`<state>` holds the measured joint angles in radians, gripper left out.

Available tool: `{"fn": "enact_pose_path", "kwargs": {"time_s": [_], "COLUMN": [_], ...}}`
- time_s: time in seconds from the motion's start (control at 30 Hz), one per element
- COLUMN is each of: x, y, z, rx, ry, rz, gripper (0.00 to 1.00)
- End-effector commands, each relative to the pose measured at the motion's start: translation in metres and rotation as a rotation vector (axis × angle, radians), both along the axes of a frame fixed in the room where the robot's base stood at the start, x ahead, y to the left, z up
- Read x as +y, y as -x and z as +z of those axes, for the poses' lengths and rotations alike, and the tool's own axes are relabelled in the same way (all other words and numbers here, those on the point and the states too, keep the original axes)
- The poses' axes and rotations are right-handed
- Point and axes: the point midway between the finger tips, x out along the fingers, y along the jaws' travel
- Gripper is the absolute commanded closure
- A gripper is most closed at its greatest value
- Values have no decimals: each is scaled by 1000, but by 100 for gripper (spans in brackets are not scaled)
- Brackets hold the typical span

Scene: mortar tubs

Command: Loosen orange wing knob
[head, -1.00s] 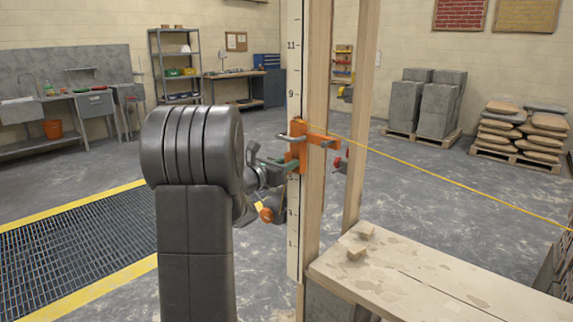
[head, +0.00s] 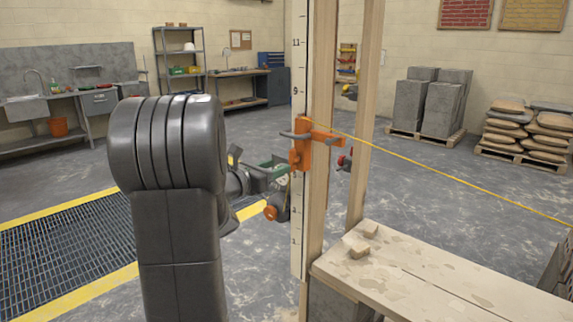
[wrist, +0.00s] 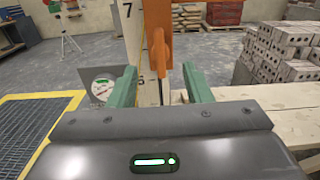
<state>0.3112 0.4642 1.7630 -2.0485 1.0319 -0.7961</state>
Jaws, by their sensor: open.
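An orange clamp (head: 305,146) sits on the tall numbered pole (head: 298,70) beside a wooden post. Its orange wing knob (head: 295,158) is on the side facing my gripper. In the wrist view the knob (wrist: 158,52) hangs ahead, between and slightly above the lines of my two green fingers. My gripper (head: 283,170) is open and empty, just left of the clamp and a little below it. It also shows in the wrist view (wrist: 160,85), with a finger on each side of the pole. Whether a finger touches the knob I cannot tell.
A yellow string (head: 450,180) runs right from the clamp. A wooden plank (head: 430,275) with mortar bits lies at the lower right. Stacked blocks (wrist: 285,50) stand right in the wrist view. A floor grate (head: 65,245) lies left.

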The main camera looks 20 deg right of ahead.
Motion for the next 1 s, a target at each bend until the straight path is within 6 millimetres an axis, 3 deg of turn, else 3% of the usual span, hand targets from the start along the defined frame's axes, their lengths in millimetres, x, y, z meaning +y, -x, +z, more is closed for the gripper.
{"fn": "enact_pose_path", "kwargs": {"time_s": [0.03, 0.2, 0.4, 0.83, 1.0], "x": [14, 44, 62, 65, 56], "y": [4, 17, 25, 27, 24], "z": [0, 0, 0, 0, 0], "rx": [0, -1, -1, 0, -1], "ry": [1, 0, 1, 0, 0], "rz": [6, 4, 2, 0, -2], "gripper": [55, 55, 55, 55, 55]}}
